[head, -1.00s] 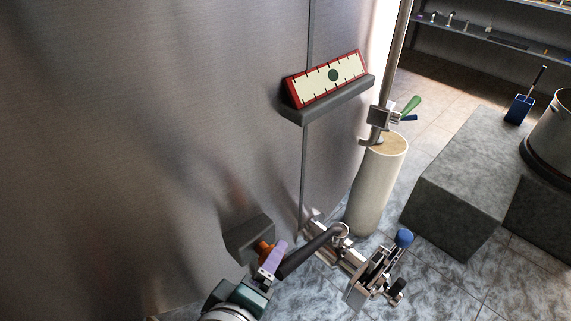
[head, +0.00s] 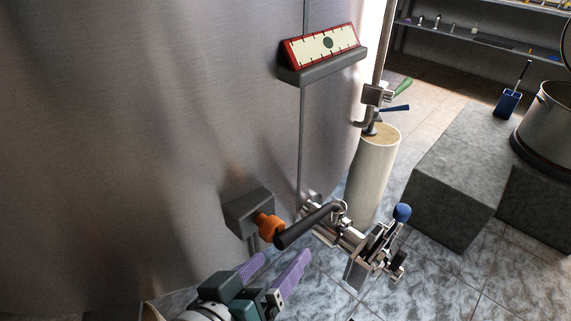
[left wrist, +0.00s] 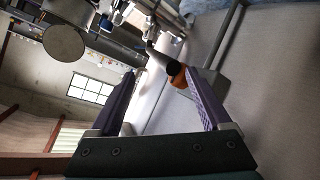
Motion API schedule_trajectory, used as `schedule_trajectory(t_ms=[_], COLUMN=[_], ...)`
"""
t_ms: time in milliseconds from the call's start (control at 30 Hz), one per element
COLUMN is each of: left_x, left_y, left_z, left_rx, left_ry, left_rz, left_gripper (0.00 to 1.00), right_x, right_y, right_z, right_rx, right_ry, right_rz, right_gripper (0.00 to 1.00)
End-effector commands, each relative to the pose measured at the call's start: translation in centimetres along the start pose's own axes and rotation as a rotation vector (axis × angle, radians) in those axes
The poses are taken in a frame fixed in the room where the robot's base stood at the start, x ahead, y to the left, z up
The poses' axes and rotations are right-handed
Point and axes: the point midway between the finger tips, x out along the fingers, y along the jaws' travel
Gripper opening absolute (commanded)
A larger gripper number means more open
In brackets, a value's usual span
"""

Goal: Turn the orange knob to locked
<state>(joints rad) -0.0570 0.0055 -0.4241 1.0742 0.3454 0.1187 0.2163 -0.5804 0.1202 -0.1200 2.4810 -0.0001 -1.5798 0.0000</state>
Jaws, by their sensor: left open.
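The orange knob (head: 269,227) sits on a dark grey block (head: 248,214) on the steel tank wall; I cannot read its setting. It also shows in the left wrist view (left wrist: 178,77), beside the tip of one finger, with a dark handle end overlapping it. My left gripper (head: 283,257) is open, its two purple fingers spread apart with nothing between them. In the head view it is below the knob, clear of it. It also shows in the left wrist view (left wrist: 160,73). My right gripper is not in view.
A dark lever (head: 303,228) on a metal valve (head: 345,238) is close right of the knob. A blue-knobbed fitting (head: 402,213) and a pale cylinder (head: 370,175) stand further right. A red-framed gauge (head: 322,45) is above on a ledge. Tiled floor lies below.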

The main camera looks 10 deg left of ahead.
Motion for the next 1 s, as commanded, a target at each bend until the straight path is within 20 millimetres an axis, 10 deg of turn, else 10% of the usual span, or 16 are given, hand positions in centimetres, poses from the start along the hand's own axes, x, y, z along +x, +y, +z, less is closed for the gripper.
schedule_trajectory(t_ms=[33,300,600,1000], left_x=[0.9,1.5,0.2,-0.6], left_y=[-1.2,-3.8,-5.8,-4.0], left_z=[2.3,5.5,4.0,0.4], left_rx=[0.157,0.982,1.855,2.120], left_ry=[-0.005,0.023,0.235,0.370], left_rz=[0.027,0.046,-0.204,-0.379], left_gripper=[0.82,0.82,0.82,0.82], right_x=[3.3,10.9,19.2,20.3], right_y=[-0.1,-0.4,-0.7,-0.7], right_z=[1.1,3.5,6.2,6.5], right_rx=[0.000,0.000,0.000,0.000], right_ry=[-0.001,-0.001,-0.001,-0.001], right_rz=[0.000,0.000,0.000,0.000], right_gripper=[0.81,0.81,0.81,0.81])
